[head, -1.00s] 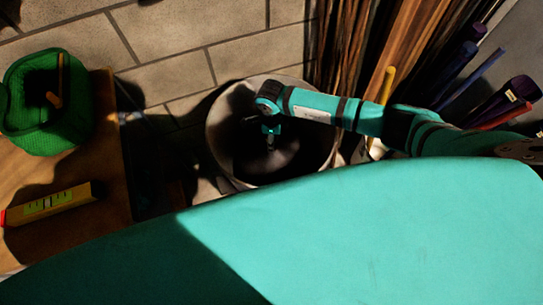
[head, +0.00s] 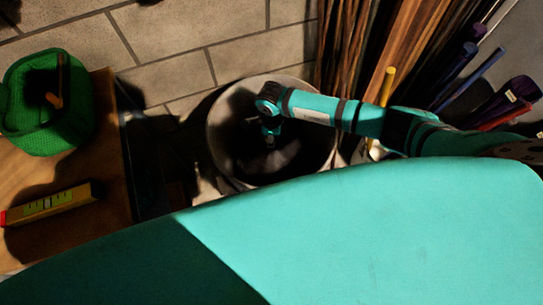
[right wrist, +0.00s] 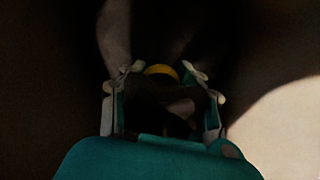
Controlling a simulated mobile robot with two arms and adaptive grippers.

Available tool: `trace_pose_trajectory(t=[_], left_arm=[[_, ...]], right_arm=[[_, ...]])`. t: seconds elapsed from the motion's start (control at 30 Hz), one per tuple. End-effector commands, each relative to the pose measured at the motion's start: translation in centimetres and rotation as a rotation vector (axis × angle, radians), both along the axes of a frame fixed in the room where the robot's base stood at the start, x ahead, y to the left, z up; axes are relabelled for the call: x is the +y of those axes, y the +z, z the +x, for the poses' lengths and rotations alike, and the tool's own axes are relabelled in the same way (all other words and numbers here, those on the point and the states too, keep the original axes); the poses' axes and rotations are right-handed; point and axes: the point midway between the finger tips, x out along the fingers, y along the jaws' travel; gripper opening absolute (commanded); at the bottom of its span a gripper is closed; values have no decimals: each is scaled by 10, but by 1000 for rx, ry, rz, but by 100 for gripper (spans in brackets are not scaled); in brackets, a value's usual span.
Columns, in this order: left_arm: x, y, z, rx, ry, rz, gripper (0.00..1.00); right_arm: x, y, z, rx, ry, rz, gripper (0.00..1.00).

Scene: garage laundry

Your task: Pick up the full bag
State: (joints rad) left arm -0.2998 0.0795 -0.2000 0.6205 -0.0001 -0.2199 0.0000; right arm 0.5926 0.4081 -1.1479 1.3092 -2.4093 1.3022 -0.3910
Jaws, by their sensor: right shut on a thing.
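A round grey bin (head: 217,135) stands by the brick wall in the head view. Dark material that looks like the bag (head: 290,160) fills its shadowed inside; its outline is hard to make out. My right gripper (head: 269,143) points down into the bin. In the right wrist view, my right gripper (right wrist: 161,78) is shut on dark bag material, with a small yellow piece (right wrist: 161,70) between the fingertips. The exact grip is too dark to see. My left gripper is not in view.
A wooden surface (head: 105,150) at left holds a green basket (head: 45,135) and a yellow level (head: 50,204). Long boards (head: 410,50) and rolled items (head: 505,100) lean right of the bin. My teal body covers the lower part of the head view.

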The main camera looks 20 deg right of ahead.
Motion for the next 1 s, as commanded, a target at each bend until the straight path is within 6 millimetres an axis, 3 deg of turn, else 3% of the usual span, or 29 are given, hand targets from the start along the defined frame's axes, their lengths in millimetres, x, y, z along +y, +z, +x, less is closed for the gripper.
trace_pose_trajectory(t=[0.27,0.7,1.0], left_arm=[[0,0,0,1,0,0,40],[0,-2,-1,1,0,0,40],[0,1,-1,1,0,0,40]], right_arm=[[1,9,3,-7,0,4,0],[0,79,3,-8,2,2,0],[0,106,2,-5,0,2,0]])
